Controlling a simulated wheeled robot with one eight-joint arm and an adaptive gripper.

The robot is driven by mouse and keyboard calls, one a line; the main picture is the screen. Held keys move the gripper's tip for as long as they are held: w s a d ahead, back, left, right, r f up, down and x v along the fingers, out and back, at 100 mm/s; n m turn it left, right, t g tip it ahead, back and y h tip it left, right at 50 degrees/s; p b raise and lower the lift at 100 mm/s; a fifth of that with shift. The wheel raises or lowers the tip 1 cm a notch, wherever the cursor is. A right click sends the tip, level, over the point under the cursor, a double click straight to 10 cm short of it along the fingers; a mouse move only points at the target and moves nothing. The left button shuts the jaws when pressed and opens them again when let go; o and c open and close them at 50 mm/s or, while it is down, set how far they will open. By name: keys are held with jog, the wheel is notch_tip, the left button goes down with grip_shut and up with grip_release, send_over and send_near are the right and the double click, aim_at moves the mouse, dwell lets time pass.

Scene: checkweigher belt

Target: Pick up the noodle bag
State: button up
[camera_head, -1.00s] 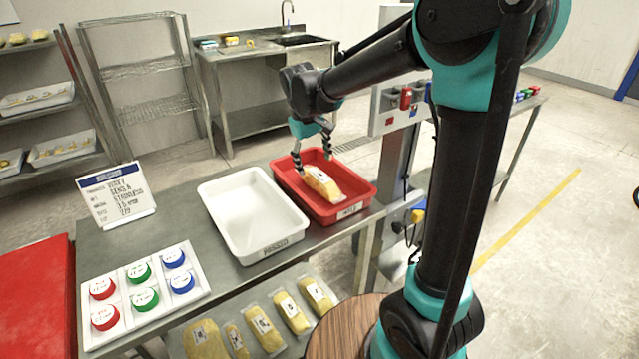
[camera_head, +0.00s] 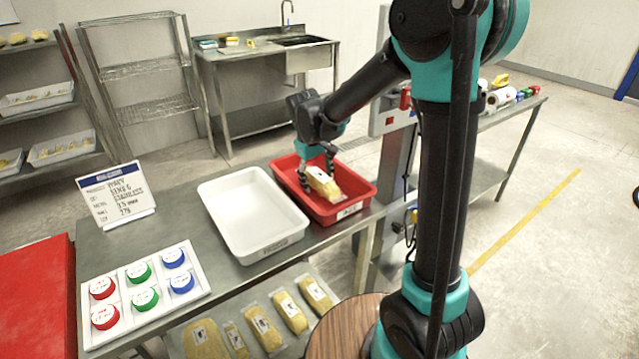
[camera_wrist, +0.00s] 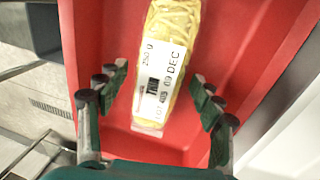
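The noodle bag (camera_head: 322,184) is a clear pack of yellow noodles with a white label. It lies in the red tray (camera_head: 352,210) on the steel table. In the wrist view the noodle bag (camera_wrist: 169,62) runs lengthwise away from me, its near clear end between my fingers. My gripper (camera_head: 318,172) is over the red tray, at the far end of the bag. In the wrist view my gripper (camera_wrist: 160,108) is open, one finger on each side of the bag with a gap to both. The red tray floor (camera_wrist: 115,40) shows around it.
An empty white tray (camera_head: 283,240) stands left of the red tray. A holder (camera_head: 203,272) with red, green and blue discs and a sign (camera_head: 117,195) are further left. Several noodle bags lie on a lower shelf (camera_head: 262,325). The checkweigher post (camera_head: 392,150) stands right of the red tray.

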jog(key=c, duration=1.2)
